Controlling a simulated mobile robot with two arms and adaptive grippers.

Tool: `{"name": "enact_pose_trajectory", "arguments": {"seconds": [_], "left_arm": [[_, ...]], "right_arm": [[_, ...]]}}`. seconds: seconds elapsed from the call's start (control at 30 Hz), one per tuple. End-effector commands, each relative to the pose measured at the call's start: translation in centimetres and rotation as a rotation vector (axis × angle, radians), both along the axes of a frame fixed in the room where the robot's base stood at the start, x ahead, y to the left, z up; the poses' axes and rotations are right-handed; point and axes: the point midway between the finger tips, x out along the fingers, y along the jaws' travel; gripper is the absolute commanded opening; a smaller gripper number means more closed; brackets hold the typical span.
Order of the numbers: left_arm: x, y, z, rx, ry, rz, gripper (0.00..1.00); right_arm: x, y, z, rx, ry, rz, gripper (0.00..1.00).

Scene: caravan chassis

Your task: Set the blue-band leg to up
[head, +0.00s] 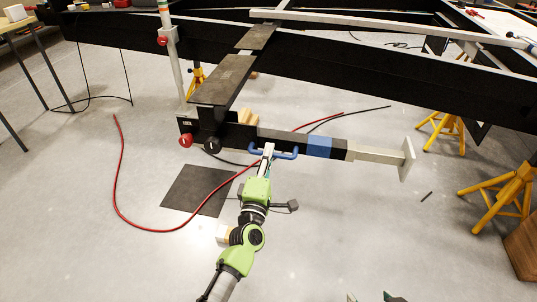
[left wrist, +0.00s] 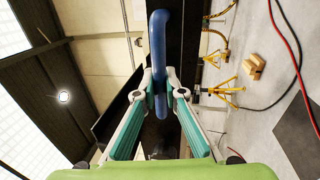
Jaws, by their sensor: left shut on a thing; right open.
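The blue-band leg (head: 320,146) lies about level, out to the right from its mount (head: 207,125) under the chassis. It is dark, with a blue band and a pale end section with a square foot plate (head: 407,158). A blue handle (head: 287,155) is on its near side. My left gripper (head: 267,150) is shut on this handle. In the left wrist view the handle (left wrist: 158,40) passes between the fingertips (left wrist: 160,92). A red knob (head: 185,141) and a black knob (head: 212,146) sit at the mount. My right gripper's tips (head: 373,297) just show at the bottom edge, apart and empty.
The black chassis beam (head: 330,75) runs above the leg. Yellow stands (head: 505,192) are at the right, near a wooden block (head: 523,245). A red hose (head: 122,190) and a dark mat (head: 198,190) lie on the floor. The floor right of my left arm is mostly clear.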

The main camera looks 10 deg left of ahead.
Motion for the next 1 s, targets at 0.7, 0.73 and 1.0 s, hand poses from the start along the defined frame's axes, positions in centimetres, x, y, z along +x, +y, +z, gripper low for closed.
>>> {"name": "enact_pose_trajectory", "arguments": {"seconds": [0.7, 0.73, 1.0], "left_arm": [[-0.5, 0.1, 0.3, 0.0, -0.008, 0.001, 0.27], [-0.9, 0.1, 0.2, 0.0, -0.008, 0.001, 0.27], [-6.1, 0.2, -0.8, -0.001, -0.008, 0.001, 0.27]], "right_arm": [[0.1, 0.0, 0.0, 0.0, -0.002, 0.0, 0.52], [0.1, 0.0, 0.0, 0.0, -0.002, 0.0, 0.52], [0.1, 0.0, 0.0, 0.0, -0.002, 0.0, 0.52]]}}
